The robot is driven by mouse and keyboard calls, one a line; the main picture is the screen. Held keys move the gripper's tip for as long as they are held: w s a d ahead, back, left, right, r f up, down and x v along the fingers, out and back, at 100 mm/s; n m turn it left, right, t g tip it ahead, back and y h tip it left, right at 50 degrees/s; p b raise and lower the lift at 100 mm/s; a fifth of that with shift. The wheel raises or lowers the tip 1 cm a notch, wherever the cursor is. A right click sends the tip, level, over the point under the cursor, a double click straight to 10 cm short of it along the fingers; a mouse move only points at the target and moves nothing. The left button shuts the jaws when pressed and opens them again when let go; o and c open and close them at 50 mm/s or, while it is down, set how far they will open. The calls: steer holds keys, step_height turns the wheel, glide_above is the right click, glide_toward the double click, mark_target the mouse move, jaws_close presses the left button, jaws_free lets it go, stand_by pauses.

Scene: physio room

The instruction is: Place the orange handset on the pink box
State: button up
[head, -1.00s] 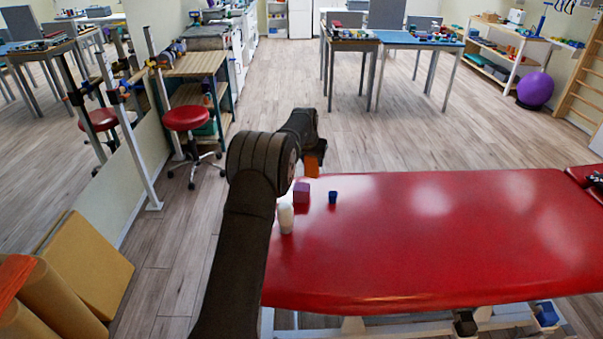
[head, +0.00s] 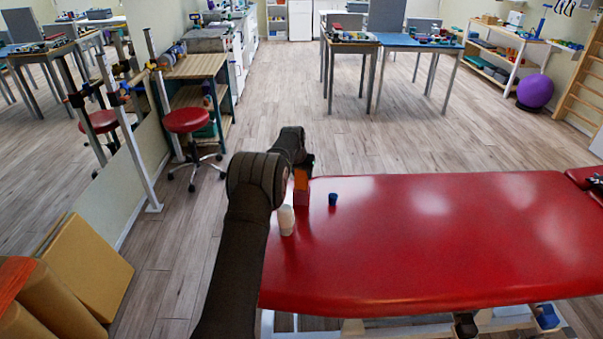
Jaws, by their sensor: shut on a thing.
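The orange handset (head: 301,180) is upright in my gripper (head: 304,168), which is shut on it. The handset is directly above the pink box (head: 301,199) in the head view, and its lower end meets the box's top in the picture. I cannot tell whether they touch. The pink box stands near the far left corner of the red treatment table (head: 420,240). My arm hides part of the box's left side.
A white bottle or cup (head: 286,220) stands just in front of the box, close to my arm. A small blue cup (head: 332,199) stands to the right of the box. The rest of the red table top is clear.

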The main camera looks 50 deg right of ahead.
steer(key=o, duration=1)
steer(key=shift+f, duration=0.15)
steer(key=shift+o, duration=0.2)
steer(key=shift+r, duration=0.45)
steer(key=v, duration=1.1)
steer(key=shift+a+r, duration=0.2)
steer(key=shift+r, duration=0.05)
steer(key=shift+f, duration=0.1)
steer(key=x, duration=1.2)
steer(key=shift+s+f, duration=0.1)
steer(key=shift+f, duration=0.1)
step_height(320, 180, up, 3)
steer(key=shift+f, duration=0.25)
steer(key=shift+r, duration=0.45)
